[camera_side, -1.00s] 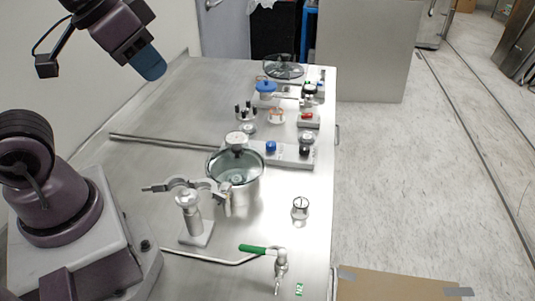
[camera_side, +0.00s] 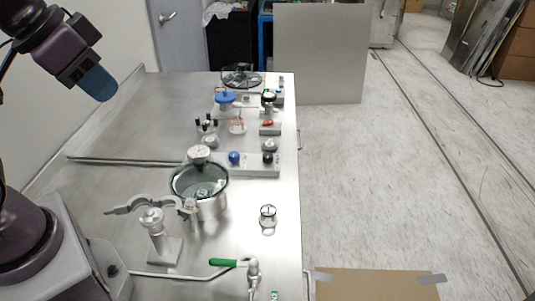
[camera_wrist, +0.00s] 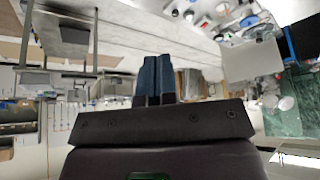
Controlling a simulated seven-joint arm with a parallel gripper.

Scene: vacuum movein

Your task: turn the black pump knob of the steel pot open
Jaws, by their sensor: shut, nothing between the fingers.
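The steel pot (camera_side: 214,208) stands on the bench in the side view, with a glass-like top and a round metal gauge or fitting (camera_side: 199,154) at its back rim. Behind it to the right, a pale block (camera_side: 250,170) carries a black knob (camera_side: 268,158) and a blue knob (camera_side: 234,157). I cannot tell from the picture how the black knob is turned. My gripper (camera_side: 103,90) is high above the left back of the bench, far from the pot and knobs. Its blue fingers (camera_wrist: 153,80) are shut together and empty in the wrist view.
A clamp stand (camera_side: 158,235) is in front of the pot. A green-handled valve (camera_side: 223,262) on a pipe lies near the front, and a small glass vessel (camera_side: 268,216) stands to the right. Several fittings crowd the back. The bench's left back is mostly clear.

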